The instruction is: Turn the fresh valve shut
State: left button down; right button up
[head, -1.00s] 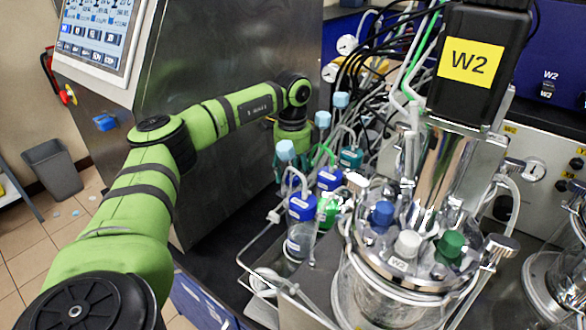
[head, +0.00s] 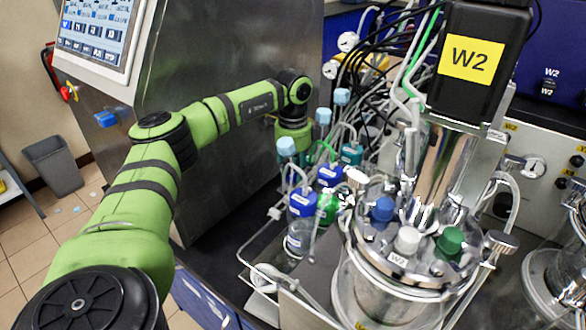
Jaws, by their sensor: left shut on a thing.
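My left arm reaches in from the left, with its green wrist pointing down behind the bottles. My left gripper (head: 283,166) shows only as a dark part below that wrist. Its fingertips are mostly hidden by the bottles and tubing. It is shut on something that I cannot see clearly. I cannot make out the fresh valve with certainty; it may be hidden in that spot. My right gripper is not in view.
Blue-capped bottles (head: 301,204) with tubes stand close in front of the left gripper. The W2 vessel (head: 390,290) and its motor (head: 476,62) fill the right. A steel cabinet (head: 225,50) stands behind the arm. A grey bin (head: 53,166) is on the floor.

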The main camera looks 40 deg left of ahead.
pick_arm(q)
jog(key=shift+m, duration=0.3)
jog(key=m+p, duration=0.1)
jog(key=m, duration=0.2)
jog(key=shift+m, duration=0.3)
jog(key=m, duration=0.4)
jog(key=shift+m, duration=0.3)
jog(key=m+p, duration=0.1)
jog(key=m, duration=0.7)
jog(key=shift+m, duration=0.3)
jog(key=shift+f, duration=0.1)
jog(key=c, duration=0.9)
grip_release()
jog(key=shift+c, duration=0.2)
